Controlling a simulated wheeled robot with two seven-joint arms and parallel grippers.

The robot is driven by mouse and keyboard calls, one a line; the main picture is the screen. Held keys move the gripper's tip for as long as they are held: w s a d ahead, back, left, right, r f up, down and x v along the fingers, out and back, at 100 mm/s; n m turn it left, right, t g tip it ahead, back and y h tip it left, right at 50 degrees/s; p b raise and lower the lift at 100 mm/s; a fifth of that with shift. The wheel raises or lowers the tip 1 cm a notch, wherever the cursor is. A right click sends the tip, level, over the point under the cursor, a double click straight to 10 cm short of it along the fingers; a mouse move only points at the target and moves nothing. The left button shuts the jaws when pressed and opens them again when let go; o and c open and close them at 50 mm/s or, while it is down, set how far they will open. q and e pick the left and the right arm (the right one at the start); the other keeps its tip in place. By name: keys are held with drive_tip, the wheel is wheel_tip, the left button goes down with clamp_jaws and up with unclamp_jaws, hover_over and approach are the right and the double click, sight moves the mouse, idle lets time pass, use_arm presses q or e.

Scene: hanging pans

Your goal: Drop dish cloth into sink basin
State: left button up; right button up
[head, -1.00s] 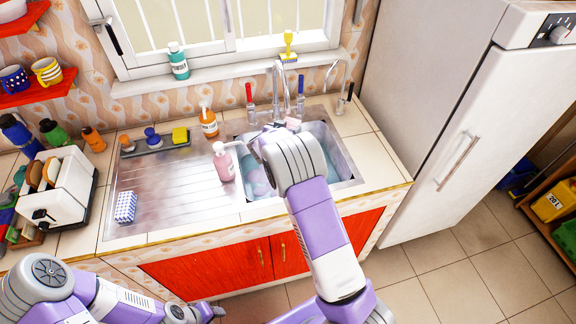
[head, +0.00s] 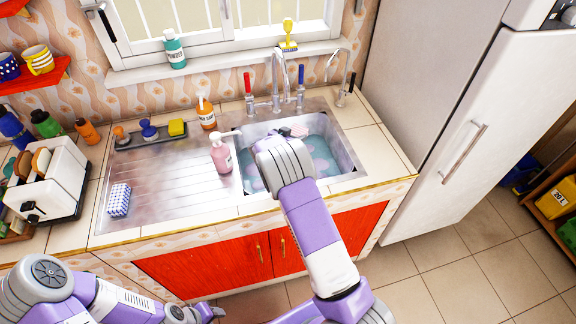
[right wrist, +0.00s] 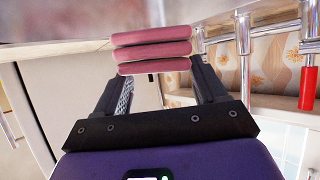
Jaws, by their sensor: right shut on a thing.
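The dish cloth (right wrist: 152,50) is pink and looks folded into several layers in the right wrist view. My right gripper (right wrist: 155,66) is shut on it, with a finger on each side. In the head view, a small pink patch that looks like the cloth (head: 299,130) shows beyond my right wrist, over the back part of the sink basin (head: 343,158). My wrist hides most of the right gripper there. The basin floor shows teal with lilac patches; I cannot tell what these are. My left arm is at the lower left, and its gripper (head: 205,312) is small, low and unclear.
A pink pump bottle (head: 221,153) stands at the basin's left edge. An orange soap bottle (head: 205,112) stands behind it. The tall tap (head: 280,80) and its red and blue handles rise behind the basin. The steel drainboard (head: 170,180) is mostly clear.

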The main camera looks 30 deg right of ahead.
drive_tip(key=o, duration=1.4)
drive_tip(key=v, duration=0.7)
drive_tip(key=shift+a+p, duration=0.25)
drive_tip(key=shift+p, duration=0.2)
drive_tip(key=shift+s+r, duration=0.1)
drive_tip(key=shift+s, duration=0.05)
